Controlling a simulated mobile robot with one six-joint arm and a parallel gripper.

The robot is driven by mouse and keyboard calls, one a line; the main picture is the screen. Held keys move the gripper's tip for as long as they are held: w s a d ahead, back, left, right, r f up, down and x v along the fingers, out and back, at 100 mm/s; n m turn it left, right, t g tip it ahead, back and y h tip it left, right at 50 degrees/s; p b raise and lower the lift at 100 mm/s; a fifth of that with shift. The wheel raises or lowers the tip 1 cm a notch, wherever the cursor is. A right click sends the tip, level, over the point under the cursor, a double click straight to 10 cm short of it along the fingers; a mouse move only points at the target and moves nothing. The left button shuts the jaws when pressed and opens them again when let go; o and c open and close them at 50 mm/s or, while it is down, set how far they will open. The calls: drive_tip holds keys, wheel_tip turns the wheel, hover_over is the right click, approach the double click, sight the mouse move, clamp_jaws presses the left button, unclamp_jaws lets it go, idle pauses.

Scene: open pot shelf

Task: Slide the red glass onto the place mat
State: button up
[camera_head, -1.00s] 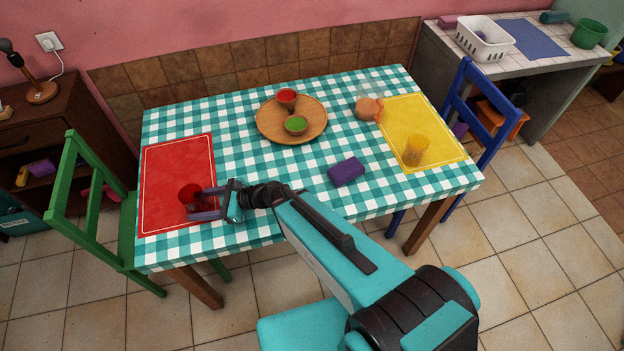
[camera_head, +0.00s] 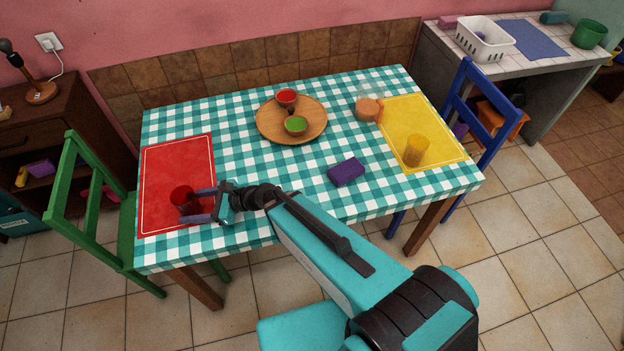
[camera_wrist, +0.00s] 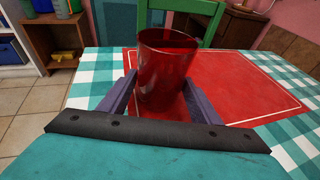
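The red glass (camera_head: 182,196) stands upright on the front part of the red place mat (camera_head: 172,160), at the left end of the table. It also shows in the wrist view (camera_wrist: 166,68), upright between my two purple fingers, with mat around its base. My gripper (camera_head: 195,204) reaches in low from the right, one finger on each side of the glass. The fingers appear to touch its sides, so it is shut on the glass. The glass's lower front is partly hidden by the gripper.
A purple sponge (camera_head: 346,171) lies mid-table. A yellow glass (camera_head: 416,150) is on a yellow mat (camera_head: 400,108) at right. A green chair (camera_head: 88,205) stands at left.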

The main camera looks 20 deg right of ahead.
drive_tip(key=o, duration=0.3)
